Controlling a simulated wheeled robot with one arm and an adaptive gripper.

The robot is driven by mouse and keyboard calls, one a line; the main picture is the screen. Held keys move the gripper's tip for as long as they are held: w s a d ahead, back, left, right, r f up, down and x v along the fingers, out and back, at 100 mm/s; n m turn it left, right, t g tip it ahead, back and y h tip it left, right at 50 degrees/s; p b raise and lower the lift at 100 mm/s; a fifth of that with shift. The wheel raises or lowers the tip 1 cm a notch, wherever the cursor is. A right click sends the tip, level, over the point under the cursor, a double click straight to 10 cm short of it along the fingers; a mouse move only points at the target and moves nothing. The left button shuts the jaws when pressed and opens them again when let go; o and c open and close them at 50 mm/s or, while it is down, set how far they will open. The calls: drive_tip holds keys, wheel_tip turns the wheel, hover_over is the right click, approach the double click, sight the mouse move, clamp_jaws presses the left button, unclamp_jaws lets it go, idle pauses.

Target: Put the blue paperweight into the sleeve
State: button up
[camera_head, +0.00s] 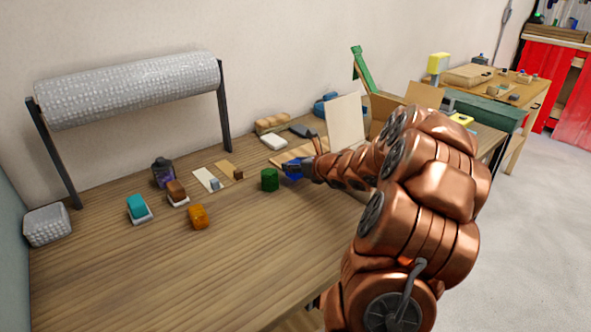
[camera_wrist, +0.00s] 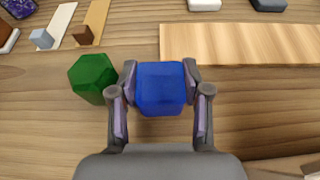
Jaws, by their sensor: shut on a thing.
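The blue paperweight (camera_wrist: 160,88) is a faceted block between the two fingers of my gripper (camera_wrist: 160,84), which is shut on it. In the head view the blue paperweight (camera_head: 292,169) shows at the end of my arm, partly covered by the gripper. I cannot tell its height above the table. A green faceted paperweight (camera_wrist: 92,77) stands just left of the gripper, apart from the blue one; it also shows in the head view (camera_head: 269,180). I cannot make out for certain which thing is the sleeve.
An orange block (camera_head: 198,216), a teal block (camera_head: 137,205), a brown block (camera_head: 177,190) and a purple one (camera_head: 163,173) stand left. A bubble-wrap roll (camera_head: 130,88) hangs behind; a bubble-textured box (camera_head: 47,225) is far left. A wooden board (camera_wrist: 250,44) lies beyond the gripper. The front table is clear.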

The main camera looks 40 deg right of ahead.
drive_tip(key=shift+f, duration=0.8)
drive_tip(key=shift+f, duration=0.1)
drive_tip(key=o, duration=1.4)
drive_tip(key=shift+c, duration=0.2)
